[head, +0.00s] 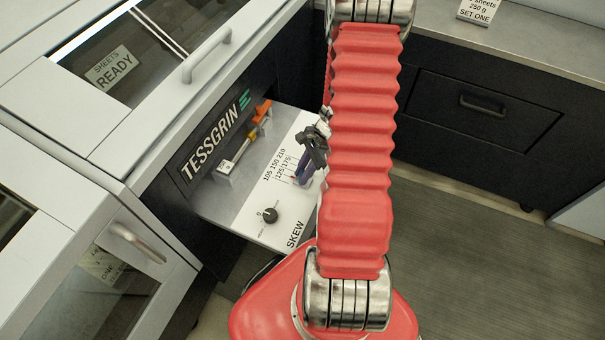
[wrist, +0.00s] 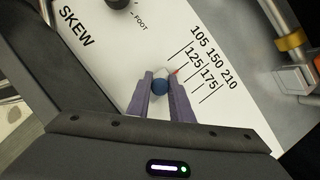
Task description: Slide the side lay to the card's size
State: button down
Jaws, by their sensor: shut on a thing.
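The scale reads 105, 125, 150, 175, 210. My gripper (wrist: 160,84) is shut on the knob, one finger on each side. In the head view my gripper (head: 305,174) is over the white panel (head: 257,213), partly hidden by my arm. A card (head: 478,10) stands on the back counter, its top cut off; "250 g" and "SET ONE" show.
A metal rail with an orange part (head: 262,112) runs along the panel's far side, beside the TESSGRIN machine front (head: 205,145).

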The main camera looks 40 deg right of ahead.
jog(key=c, duration=1.6)
grip_release()
jog(key=shift+r, duration=0.1)
jog(key=v, duration=1.3)
jog(key=shift+d+r, duration=0.15)
jog(key=shift+r, duration=0.1)
jog(key=s+a+r+n+t+h, duration=0.1)
jog(key=a+r+n, duration=0.6)
jog(key=a+r, duration=0.1)
jog(key=s+a+r+n+t+h, duration=0.1)
jog(key=s+a+r+n, duration=0.1)
jog(key=a+r+n, duration=0.5)
jog(key=s+a+r+n+t+h, duration=0.2)
jog(key=a+r+n, duration=0.6)
jog(key=a+r, duration=0.2)
jog(key=shift+a, duration=1.35)
